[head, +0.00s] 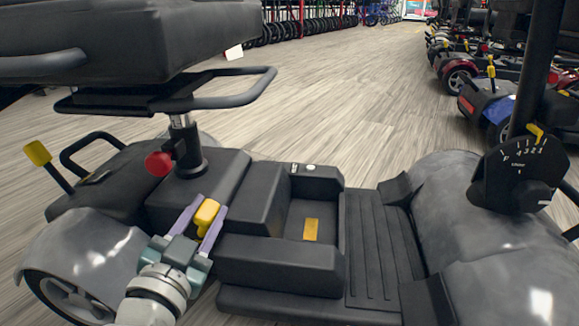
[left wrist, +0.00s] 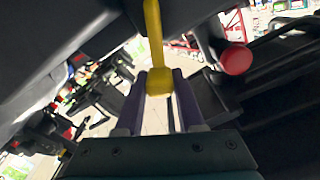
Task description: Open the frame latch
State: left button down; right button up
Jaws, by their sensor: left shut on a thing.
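A yellow latch handle (head: 206,214) sits at the side of the black scooter body, below the seat post. My left gripper (head: 208,206) has its two purple fingers on either side of it and is shut on it. In the left wrist view the yellow latch (left wrist: 154,30) is a thin lever that ends in a knob between the fingertips (left wrist: 160,84). The fingers partly hide the handle in the head view. My right gripper is in neither view.
A red knob (head: 158,164) is on the seat post, with the seat (head: 110,45) overhanging above. A yellow-tipped lever (head: 38,154) stands at the left. The scooter's tiller (head: 520,172) rises at the right. Other scooters (head: 487,100) stand in a row behind; the floor (head: 330,90) between is clear.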

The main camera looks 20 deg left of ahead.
pick_arm(q)
jog(key=shift+d+f+m, duration=0.2)
jog(key=shift+d+m, duration=0.05)
jog(key=shift+m, duration=0.15)
dwell(0.3)
jog(key=c, duration=0.5)
grip_release()
jog(key=p+v, duration=0.3)
jog(key=v, duration=0.7)
jog(key=shift+p, duration=0.35)
jog(key=shift+w, duration=0.1)
